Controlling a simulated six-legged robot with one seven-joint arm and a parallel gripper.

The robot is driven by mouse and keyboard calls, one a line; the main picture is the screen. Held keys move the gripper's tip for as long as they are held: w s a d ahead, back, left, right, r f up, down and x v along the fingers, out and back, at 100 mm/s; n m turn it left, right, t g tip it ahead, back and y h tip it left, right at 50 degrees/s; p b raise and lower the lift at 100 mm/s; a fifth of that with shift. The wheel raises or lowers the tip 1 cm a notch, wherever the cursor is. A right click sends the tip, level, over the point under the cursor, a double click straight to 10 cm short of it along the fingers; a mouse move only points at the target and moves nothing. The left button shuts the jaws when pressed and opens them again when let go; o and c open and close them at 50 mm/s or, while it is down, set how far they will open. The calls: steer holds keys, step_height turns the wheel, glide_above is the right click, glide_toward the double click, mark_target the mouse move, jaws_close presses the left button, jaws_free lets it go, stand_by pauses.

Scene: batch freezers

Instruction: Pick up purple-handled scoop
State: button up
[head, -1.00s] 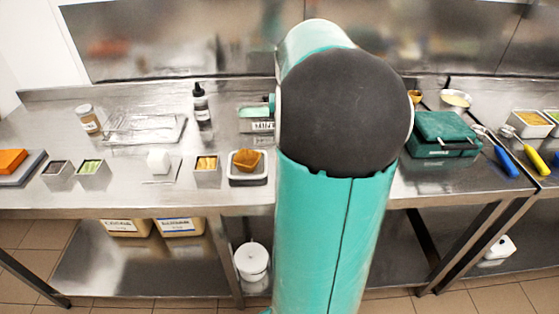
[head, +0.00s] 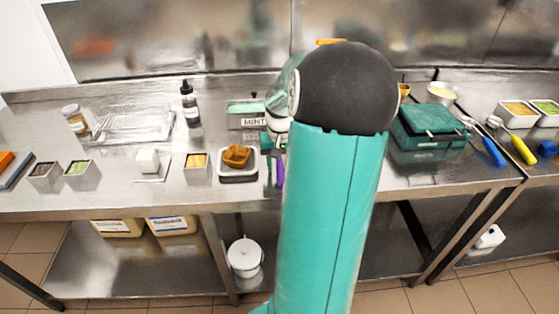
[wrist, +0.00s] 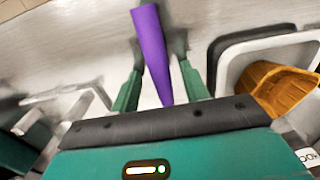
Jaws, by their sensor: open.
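The purple handle (wrist: 153,50) of the scoop lies between my gripper's two green fingers in the wrist view. It also shows as a short purple strip (head: 280,172) in the head view, just left of my arm. My gripper (wrist: 160,62) is open, with one finger on each side of the handle and a gap on both sides. The rest of the scoop is hidden behind my gripper body and arm. In the head view a green fingertip (head: 267,170) shows beside the handle.
A white tray (head: 222,178) with a brown-orange item (head: 237,155) stands close left of the handle. A MINT-labelled container (head: 254,123) is behind. A green case (head: 428,126), a blue-handled tool (head: 492,150) and a yellow-handled tool (head: 523,150) lie to the right.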

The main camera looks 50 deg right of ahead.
steer(key=shift+c, duration=0.3)
jaws_close()
steer(key=shift+r, duration=0.15)
